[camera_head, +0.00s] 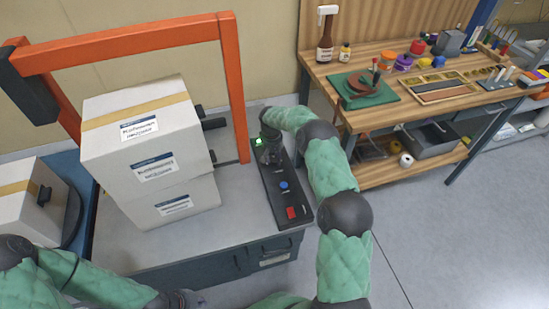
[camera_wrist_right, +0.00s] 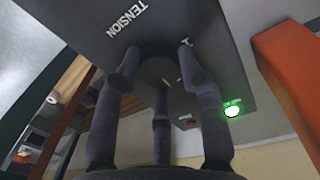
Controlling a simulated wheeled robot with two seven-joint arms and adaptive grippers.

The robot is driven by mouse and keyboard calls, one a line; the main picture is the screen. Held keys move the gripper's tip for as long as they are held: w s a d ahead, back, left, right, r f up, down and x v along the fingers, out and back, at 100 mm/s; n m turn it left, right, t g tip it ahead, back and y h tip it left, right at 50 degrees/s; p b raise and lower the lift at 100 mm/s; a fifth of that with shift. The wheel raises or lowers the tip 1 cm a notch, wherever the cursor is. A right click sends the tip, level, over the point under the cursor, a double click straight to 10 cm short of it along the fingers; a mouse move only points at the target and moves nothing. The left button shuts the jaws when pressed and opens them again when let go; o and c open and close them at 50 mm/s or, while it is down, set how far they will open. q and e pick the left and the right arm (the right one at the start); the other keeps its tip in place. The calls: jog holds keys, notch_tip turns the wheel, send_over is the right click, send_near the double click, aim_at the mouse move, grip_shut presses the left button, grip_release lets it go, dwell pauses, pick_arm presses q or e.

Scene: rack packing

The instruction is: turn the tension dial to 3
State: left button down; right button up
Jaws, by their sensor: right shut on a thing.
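The tension dial (camera_wrist_right: 160,72) is a dark round knob on the dark control panel (camera_head: 272,190), with the white word TENSION beside it in the right wrist view. My left gripper (camera_head: 186,299) is at the bottom edge of the head view, partly cut off, away from the panel.
Two stacked boxes (camera_head: 135,160) stand under an orange frame (camera_head: 233,90) to the left. A workbench (camera_head: 345,68) with tools stands at the back right.

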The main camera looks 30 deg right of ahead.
aim_at(272, 158)
jog(key=shift+w+a+m, duration=0.1)
jog(key=shift+w+m, duration=0.1)
jog(key=shift+m, duration=0.3)
jog(key=shift+r, duration=0.1)
jog(key=o, duration=1.1)
jog(key=shift+w, duration=0.15)
jog(key=shift+o, duration=0.2)
notch_tip(272, 158, up, 12)
jog(key=shift+a, duration=0.25)
